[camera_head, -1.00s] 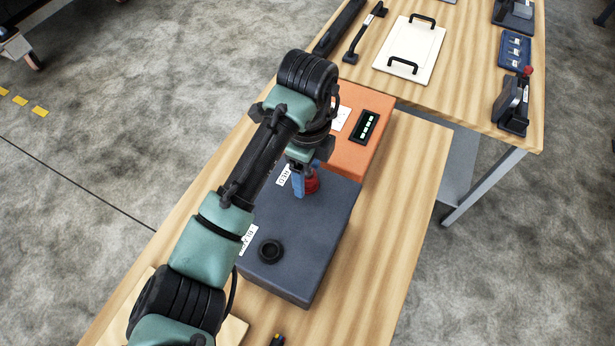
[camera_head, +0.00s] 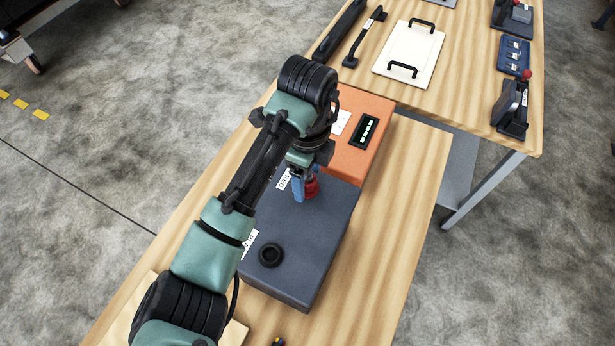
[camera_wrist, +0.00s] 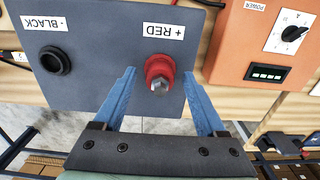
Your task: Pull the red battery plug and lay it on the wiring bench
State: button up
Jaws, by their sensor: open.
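The red battery plug (camera_wrist: 158,68) sits at the "+ RED" label on the dark grey box (camera_wrist: 100,75); it also shows in the head view (camera_head: 311,188), partly hidden by my gripper. A metal hex end stands in its middle. My gripper (camera_wrist: 160,76) is open, its blue fingers on either side of the plug, with visible gaps in the wrist view. In the head view my gripper (camera_head: 299,189) is over the box beside the plug. Two wooden worktops show: one under the box (camera_head: 405,210) and one at the upper right (camera_head: 465,95); which is the wiring bench is unclear.
A black socket (camera_wrist: 53,61) lies by the "- BLACK" label. An orange unit (camera_head: 372,103) with a lit display adjoins the box. The upper-right worktop holds a white board (camera_head: 410,50) with black handles, a blue tray (camera_head: 514,55) and tools. Bare wood lies between them.

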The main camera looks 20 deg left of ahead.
dwell(0.5)
grip_shut()
jog(key=shift+r, duration=0.15)
dwell(0.4)
jog(key=shift+r+p, duration=2.9)
